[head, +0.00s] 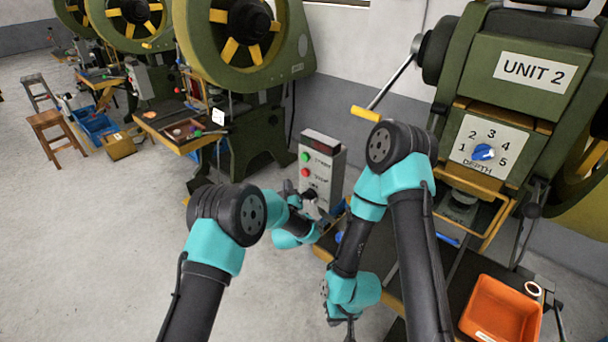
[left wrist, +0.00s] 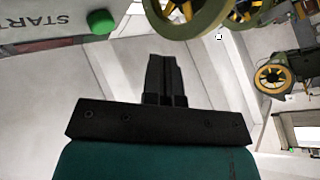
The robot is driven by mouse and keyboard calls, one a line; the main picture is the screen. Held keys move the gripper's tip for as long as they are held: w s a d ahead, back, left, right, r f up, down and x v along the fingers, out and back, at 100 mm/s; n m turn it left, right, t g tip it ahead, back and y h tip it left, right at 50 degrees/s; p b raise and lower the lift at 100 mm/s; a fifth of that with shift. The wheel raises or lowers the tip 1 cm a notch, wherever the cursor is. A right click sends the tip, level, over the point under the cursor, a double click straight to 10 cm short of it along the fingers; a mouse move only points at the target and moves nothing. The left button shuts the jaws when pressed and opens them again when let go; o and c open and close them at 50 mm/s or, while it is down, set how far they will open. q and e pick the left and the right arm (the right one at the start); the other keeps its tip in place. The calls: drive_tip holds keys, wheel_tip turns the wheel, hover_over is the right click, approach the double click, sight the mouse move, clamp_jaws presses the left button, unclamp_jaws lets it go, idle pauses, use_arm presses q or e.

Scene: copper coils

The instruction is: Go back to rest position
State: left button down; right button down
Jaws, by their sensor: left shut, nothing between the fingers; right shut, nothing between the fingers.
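My left arm comes in from the left, with its gripper (head: 313,197) in front of the grey control box (head: 322,168). In the left wrist view the two dark fingers of this gripper (left wrist: 165,62) are together with nothing between them. The green START button (left wrist: 98,22) shows at upper left there, apart from the fingers. My right arm bends down over the bench, with its gripper (head: 350,326) low in the head view. Only a small dark part of it shows, and it is shut with no object seen in it.
The green UNIT 2 press (head: 520,110) with its blue depth knob (head: 483,152) stands at right. A yellow-handled lever (head: 366,114) sticks out from it. An orange bin (head: 500,308) sits on the bench at lower right. Open floor (head: 90,240) lies at left.

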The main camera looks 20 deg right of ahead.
idle(0.3)
use_arm(q)
drive_tip(key=s+a+f+g+y, duration=0.1)
drive_tip(key=s+a+f+g, duration=0.2)
drive_tip(key=a+f, duration=0.45)
drive_tip(key=s+a+f+m+g+y, duration=0.1)
drive_tip(key=s+a+f+g, duration=0.25)
drive_tip(key=a, duration=0.65)
drive_tip(key=s+a+f+g, duration=0.2)
drive_tip(key=a+f+g, duration=0.1)
drive_tip(key=a+f, duration=0.45)
drive_tip(key=s+a+f+g, duration=0.2)
drive_tip(key=s+a+g, duration=0.3)
drive_tip(key=s, duration=1)
drive_tip(key=s+a+f+g, duration=0.1)
drive_tip(key=s+a+g, duration=0.4)
drive_tip(key=s+a, duration=0.7)
drive_tip(key=s, duration=0.2)
drive_tip(key=shift+s+a+f+n, duration=0.2)
drive_tip(key=shift+s+f+n, duration=0.1)
drive_tip(key=shift+s+f, duration=0.05)
